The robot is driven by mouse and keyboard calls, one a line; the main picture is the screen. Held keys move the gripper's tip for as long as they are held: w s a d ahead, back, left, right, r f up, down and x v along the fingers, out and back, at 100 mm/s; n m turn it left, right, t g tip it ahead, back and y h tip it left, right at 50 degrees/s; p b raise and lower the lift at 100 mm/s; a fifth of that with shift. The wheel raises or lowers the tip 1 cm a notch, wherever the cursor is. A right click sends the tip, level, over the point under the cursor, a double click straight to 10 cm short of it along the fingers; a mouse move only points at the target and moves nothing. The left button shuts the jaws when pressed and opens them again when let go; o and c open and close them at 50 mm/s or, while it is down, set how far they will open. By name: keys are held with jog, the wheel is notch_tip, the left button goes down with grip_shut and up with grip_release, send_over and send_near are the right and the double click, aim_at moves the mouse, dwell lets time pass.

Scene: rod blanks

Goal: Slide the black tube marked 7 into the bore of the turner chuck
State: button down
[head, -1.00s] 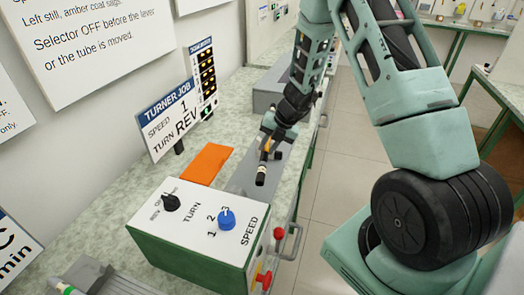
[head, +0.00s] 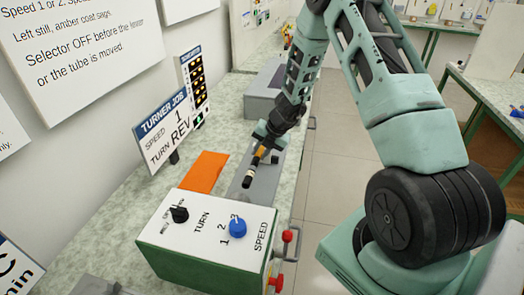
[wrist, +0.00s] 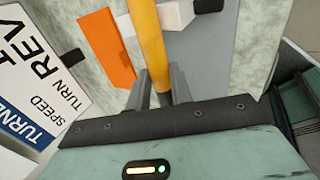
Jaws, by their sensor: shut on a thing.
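My gripper (head: 264,148) is shut on a tube (head: 258,157), which hangs tilted over the bench behind the control box. In the head view its near end is black with a pale band, and its middle is amber. In the wrist view the tube (wrist: 147,35) shows as an amber length standing between the two grey fingers (wrist: 160,92). No number can be read on it. I cannot make out the turner chuck or its bore in either view. The white-topped green control box (head: 205,238) has a black TURN selector (head: 179,214) and a blue SPEED knob (head: 238,227).
An orange pad (head: 202,169) and a grey plate (head: 265,181) lie on the bench behind the box. A TURNER JOB sign (head: 163,131) reads speed 1, turn REV. Red knobs (head: 288,236) stick out at the box's right side. A grey block (head: 262,103) stands farther back.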

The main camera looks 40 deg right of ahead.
aim_at(252, 172)
jog(key=shift+s+a+f+b, duration=0.1)
jog(key=shift+s+a+b, duration=1.05)
jog(key=shift+a, duration=0.25)
jog(key=shift+s+a, duration=0.15)
jog(key=shift+a, duration=0.05)
jog(key=shift+p, duration=0.35)
dwell(0.7)
jog(key=shift+s+a+b, duration=0.85)
jog(key=shift+a+b, duration=0.3)
jog(key=shift+b, duration=0.05)
jog(key=shift+s+a+b, duration=0.85)
jog(key=shift+a+b, duration=0.25)
jog(key=shift+b, duration=0.1)
jog(key=c, duration=1.2)
grip_release()
jog(key=shift+o, duration=0.2)
jog(key=shift+r, duration=0.2)
jog(key=p+v, duration=0.8)
jog(key=v, duration=0.9)
jog(key=shift+p, duration=0.35)
jog(key=shift+r, duration=0.15)
